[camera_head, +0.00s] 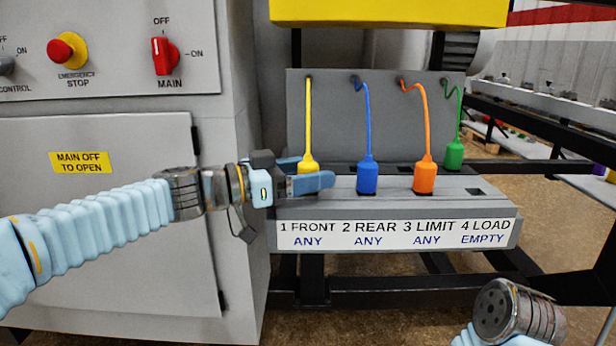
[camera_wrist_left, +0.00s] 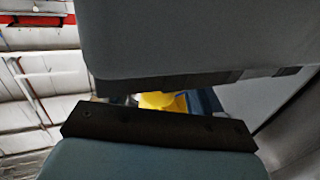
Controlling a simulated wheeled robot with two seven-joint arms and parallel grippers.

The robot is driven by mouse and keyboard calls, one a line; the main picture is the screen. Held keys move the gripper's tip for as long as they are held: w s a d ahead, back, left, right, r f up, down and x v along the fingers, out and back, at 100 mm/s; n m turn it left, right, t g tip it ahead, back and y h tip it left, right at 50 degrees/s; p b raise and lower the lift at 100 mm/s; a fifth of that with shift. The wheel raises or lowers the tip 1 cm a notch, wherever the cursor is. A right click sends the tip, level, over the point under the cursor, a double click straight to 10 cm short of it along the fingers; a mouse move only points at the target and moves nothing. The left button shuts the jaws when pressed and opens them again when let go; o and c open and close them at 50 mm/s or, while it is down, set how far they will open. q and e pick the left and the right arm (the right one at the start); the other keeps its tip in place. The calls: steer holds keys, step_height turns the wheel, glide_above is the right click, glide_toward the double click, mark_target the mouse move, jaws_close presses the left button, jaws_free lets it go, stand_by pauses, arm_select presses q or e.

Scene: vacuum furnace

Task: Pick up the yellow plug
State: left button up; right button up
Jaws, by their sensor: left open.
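The yellow plug (camera_head: 308,164) stands upright at the "1 FRONT" place of the grey socket panel (camera_head: 500,208), its yellow cable running up to the back plate. My left gripper (camera_head: 312,174) reaches it from the left, with its blue fingers open at the plug, one in front and one behind. The near finger hides the plug's lower part. In the left wrist view the yellow plug (camera_wrist_left: 158,100) shows in the gap between the fingers. I cannot tell whether they touch it. My right gripper is not in view; only part of my right arm shows at the lower right.
A blue plug (camera_head: 368,174) and an orange plug (camera_head: 425,174) stand to the right at places 2 and 3. A green plug (camera_head: 454,153) hangs further back right, and place 4 reads "EMPTY". The control cabinet (camera_head: 110,200) is close on the left. A yellow beam (camera_head: 390,12) is above.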

arm_select(q)
steer(key=c, duration=1)
